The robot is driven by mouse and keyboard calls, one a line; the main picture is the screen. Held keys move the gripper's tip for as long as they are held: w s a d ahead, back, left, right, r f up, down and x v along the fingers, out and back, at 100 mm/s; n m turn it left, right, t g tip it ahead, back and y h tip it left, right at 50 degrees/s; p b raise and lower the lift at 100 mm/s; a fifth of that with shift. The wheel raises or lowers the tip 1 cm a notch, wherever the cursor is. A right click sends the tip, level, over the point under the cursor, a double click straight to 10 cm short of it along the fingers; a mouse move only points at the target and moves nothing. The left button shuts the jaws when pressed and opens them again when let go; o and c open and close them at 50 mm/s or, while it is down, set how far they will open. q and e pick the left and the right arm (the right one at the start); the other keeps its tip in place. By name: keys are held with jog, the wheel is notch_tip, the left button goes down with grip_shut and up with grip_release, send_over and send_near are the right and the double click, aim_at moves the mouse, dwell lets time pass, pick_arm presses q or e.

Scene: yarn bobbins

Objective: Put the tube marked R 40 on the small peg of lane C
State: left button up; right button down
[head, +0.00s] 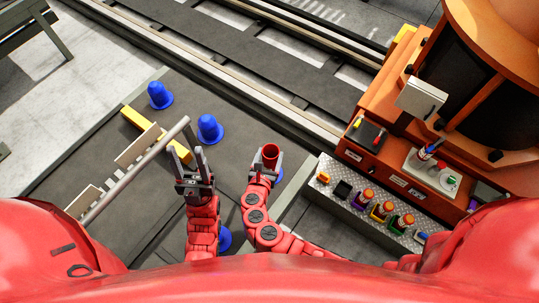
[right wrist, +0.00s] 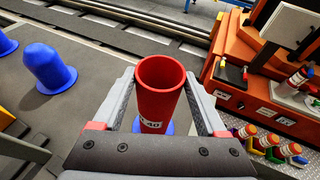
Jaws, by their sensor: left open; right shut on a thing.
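My right gripper (head: 268,168) is shut on a red open-topped tube (head: 271,155), held upright. In the right wrist view, the tube (right wrist: 160,88) stands between the fingers, and its white label reads "40", with the part before it hard to read. A blue piece (right wrist: 168,127) shows just below and behind the tube; I cannot tell whether the tube touches it. Blue pegs (head: 160,95) and (head: 209,129) stand on the dark floor at the left, and another (head: 225,240) is partly hidden by my arms. My left gripper (head: 194,165) is open and empty. No lane letter is legible.
A metal rail (head: 145,165) with white plates and a yellow bar (head: 150,130) lie near my left gripper. At the right, an orange machine (head: 400,150) stands behind a metal shelf (head: 335,185) with several coloured bobbins. Rail tracks cross the back.

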jog(key=shift+f, duration=0.1)
grip_release()
jog(key=shift+s+a, duration=0.2)
jog(key=shift+s, duration=0.25)
jog(key=b+v, duration=0.3)
jog(key=v, duration=1.3)
jog(key=shift+s+r, duration=0.25)
